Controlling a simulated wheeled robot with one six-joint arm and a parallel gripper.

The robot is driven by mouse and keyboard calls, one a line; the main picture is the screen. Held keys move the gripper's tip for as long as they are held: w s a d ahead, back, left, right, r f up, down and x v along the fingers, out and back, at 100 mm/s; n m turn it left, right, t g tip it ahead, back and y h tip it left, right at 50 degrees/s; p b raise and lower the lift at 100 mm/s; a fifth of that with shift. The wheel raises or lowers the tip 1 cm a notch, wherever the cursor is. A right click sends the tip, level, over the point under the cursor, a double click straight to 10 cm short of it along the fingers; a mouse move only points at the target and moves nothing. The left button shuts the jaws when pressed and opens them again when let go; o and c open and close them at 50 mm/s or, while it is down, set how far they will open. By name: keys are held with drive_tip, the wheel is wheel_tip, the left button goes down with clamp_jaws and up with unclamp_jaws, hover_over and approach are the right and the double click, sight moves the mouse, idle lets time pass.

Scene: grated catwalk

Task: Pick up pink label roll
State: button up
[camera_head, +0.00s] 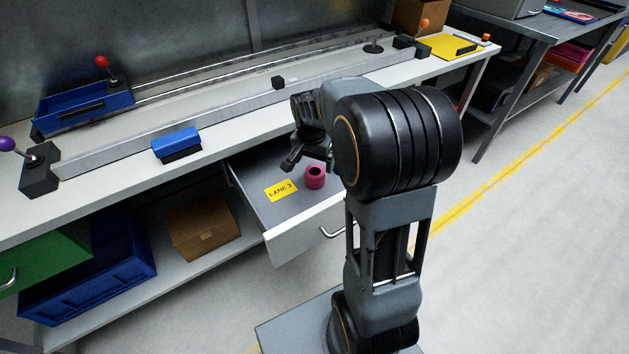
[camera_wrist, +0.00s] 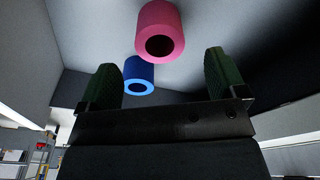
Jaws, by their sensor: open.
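The pink label roll (camera_head: 315,177) stands in the open drawer (camera_head: 272,205), near a yellow "LANE 3" label (camera_head: 281,190). In the wrist view the pink roll (camera_wrist: 160,30) is at the top middle, beyond my fingertips and apart from them. A blue roll (camera_wrist: 138,76) shows in the wrist view below and left of the pink one, between my fingers. My gripper (camera_wrist: 170,75) is open and nothing is held in it. In the head view my gripper (camera_head: 298,158) is above the drawer, just left of the pink roll, partly hidden by my arm. The blue roll is hidden there.
The drawer is pulled out below a white bench (camera_head: 230,122). A blue brush-like block (camera_head: 176,144) lies at the bench's front edge, and a blue tray (camera_head: 83,106) stands behind it. A cardboard box (camera_head: 202,226) and a blue bin (camera_head: 95,275) are on the lower shelf.

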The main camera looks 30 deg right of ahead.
sight(315, 174)
drive_tip(key=shift+w+d+f+b, duration=0.15)
drive_tip(key=shift+f+b, duration=0.25)
drive_tip(key=shift+f, duration=0.8)
drive_tip(key=shift+w+d+f+b, duration=0.1)
drive_tip(key=shift+f+b, duration=0.25)
drive_tip(key=shift+f, duration=0.9)
drive_tip(key=shift+w+d+f+b, duration=0.15)
drive_tip(key=shift+f+b, duration=0.25)
drive_tip(key=shift+f, duration=0.8)
drive_tip(key=shift+s, duration=0.1)
drive_tip(key=c, duration=1)
